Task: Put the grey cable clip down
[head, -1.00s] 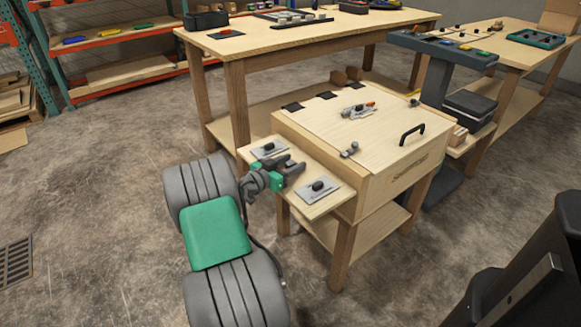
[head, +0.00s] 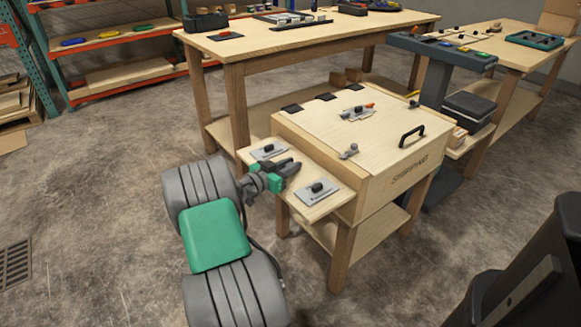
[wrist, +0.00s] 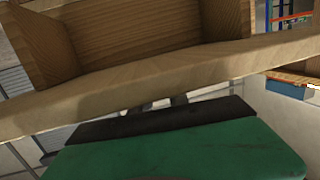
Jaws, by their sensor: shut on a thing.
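My gripper (head: 292,166), dark grey with a green body, is over the side ledge (head: 330,207) of the wooden box, between two metal plates with black knobs. It is shut on the grey cable clip, but the clip is too small and too covered by the jaws to make out in the head view. In the wrist view my gripper (wrist: 160,102) is mostly hidden beyond its green and black body, close to a wooden edge. I cannot tell whether the clip touches the ledge.
One knobbed plate (head: 268,151) lies behind my gripper, another (head: 317,192) in front. The box lid (head: 375,145) carries a black handle (head: 412,134), a grey latch-like part (head: 349,151) and a grey part with a red tip (head: 358,113). A larger workbench (head: 300,38) stands behind.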

